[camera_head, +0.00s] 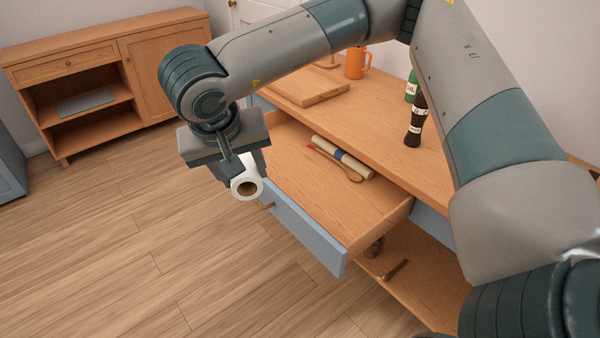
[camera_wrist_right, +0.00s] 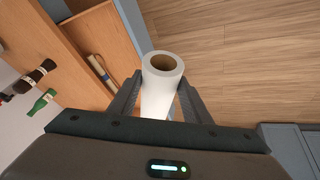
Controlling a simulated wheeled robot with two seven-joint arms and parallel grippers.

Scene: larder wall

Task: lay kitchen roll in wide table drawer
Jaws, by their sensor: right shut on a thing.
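The white kitchen roll (camera_head: 246,186) is held in my right gripper (camera_head: 238,168), with its open cardboard core facing the head camera. In the right wrist view the roll (camera_wrist_right: 160,85) sits between the two fingers of my right gripper (camera_wrist_right: 157,100). The wide table drawer (camera_head: 300,190) is pulled out, with a blue front (camera_head: 300,233) and a brass handle. The roll is at the left end of the drawer front, apparently above it; the exact gap is hard to tell. My left gripper is not in view.
A rolling pin (camera_head: 343,158) and a wooden spoon (camera_head: 335,164) lie at the drawer's back. The tabletop holds a chopping board (camera_head: 305,87), an orange mug (camera_head: 356,62), and dark (camera_head: 416,122) and green bottles (camera_head: 411,87). The drawer's front part is clear.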

